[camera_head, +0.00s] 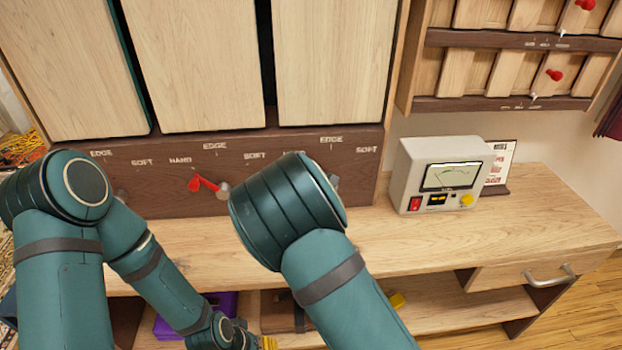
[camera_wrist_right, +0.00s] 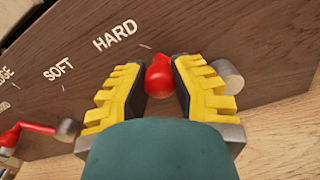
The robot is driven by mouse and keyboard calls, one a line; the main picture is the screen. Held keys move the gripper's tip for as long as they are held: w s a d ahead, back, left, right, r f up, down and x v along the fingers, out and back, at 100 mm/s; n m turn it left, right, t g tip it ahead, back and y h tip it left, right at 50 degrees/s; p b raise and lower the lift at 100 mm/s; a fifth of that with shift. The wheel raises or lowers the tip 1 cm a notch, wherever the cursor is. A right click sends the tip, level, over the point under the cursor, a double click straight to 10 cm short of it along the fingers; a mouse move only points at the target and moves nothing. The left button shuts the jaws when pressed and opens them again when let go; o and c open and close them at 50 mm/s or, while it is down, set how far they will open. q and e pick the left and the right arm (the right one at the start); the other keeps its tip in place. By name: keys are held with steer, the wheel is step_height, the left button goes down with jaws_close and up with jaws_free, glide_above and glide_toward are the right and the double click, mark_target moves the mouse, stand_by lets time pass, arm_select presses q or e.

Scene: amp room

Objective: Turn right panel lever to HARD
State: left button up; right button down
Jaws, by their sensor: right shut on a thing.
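The right lever's red knob (camera_wrist_right: 159,77) sits between the yellow fingers of my right gripper (camera_wrist_right: 160,82), which is shut on it. The lever's grey pivot (camera_wrist_right: 229,76) is to the right of the fingers, so the knob lies on the pivot's left. The HARD label (camera_wrist_right: 114,35) and its tick are just up and left of the knob. In the head view my right arm hides this knob and gripper. My left gripper (camera_head: 268,343) shows only as a bit of yellow at the bottom edge, low before the desk.
The middle lever (camera_head: 205,184) points left on the brown panel (camera_head: 150,198); it also shows in the wrist view (camera_wrist_right: 38,128). A meter box (camera_head: 440,175) stands on the wooden desk (camera_head: 540,215) at right. A purple object (camera_head: 222,303) is below.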

steer(key=c, duration=0.7)
jaws_free()
steer(key=shift+a+f, duration=0.15)
steer(key=shift+c, duration=0.2)
steer(key=s, duration=1.2)
steer(key=shift+d, duration=0.25)
